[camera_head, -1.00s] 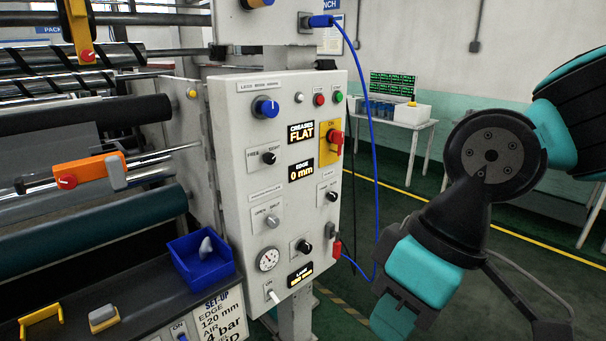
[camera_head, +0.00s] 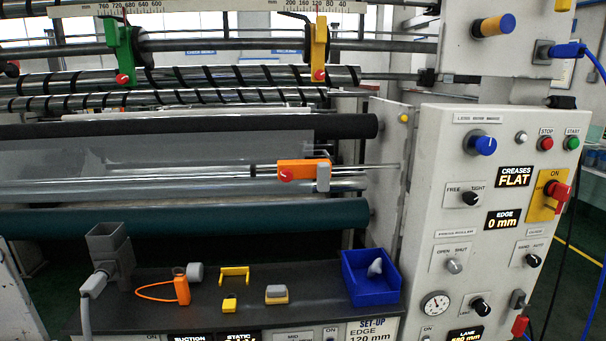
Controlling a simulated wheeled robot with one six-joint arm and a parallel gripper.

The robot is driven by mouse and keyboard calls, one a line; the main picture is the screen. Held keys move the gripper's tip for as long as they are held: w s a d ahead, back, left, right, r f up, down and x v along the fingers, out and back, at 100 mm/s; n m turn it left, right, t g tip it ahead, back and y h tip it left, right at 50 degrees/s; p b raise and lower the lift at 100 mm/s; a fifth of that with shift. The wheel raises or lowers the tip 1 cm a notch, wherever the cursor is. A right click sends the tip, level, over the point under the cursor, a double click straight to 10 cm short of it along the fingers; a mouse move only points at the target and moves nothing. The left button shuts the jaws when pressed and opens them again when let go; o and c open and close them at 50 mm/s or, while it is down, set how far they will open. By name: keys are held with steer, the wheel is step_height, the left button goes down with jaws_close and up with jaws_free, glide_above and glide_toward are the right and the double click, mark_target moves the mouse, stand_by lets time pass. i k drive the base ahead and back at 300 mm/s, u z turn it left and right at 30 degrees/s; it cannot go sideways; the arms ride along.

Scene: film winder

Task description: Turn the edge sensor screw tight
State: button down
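The edge sensor (camera_head: 303,170) is an orange block with a grey end piece on a bright horizontal rail, left of the control panel. Its screw (camera_head: 286,175) is a small red knob on the left part of the orange block's front. How tight the screw is cannot be seen. The edge display (camera_head: 502,220) on the panel reads 0 mm. My gripper and arm are not in view.
The control panel (camera_head: 462,185) stands close on the right. A dark shelf (camera_head: 210,318) below the rollers carries a blue bin (camera_head: 368,280), a grey fitting (camera_head: 110,250) and small loose parts. Green (camera_head: 120,50) and yellow (camera_head: 319,50) holders hang above. Space before the sensor looks clear.

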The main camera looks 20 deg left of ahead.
mark_target(286, 175)
steer(key=k, duration=0.65)
steer(key=u, duration=0.75)
steer(key=i, duration=1.15)
steer(key=z, duration=0.3)
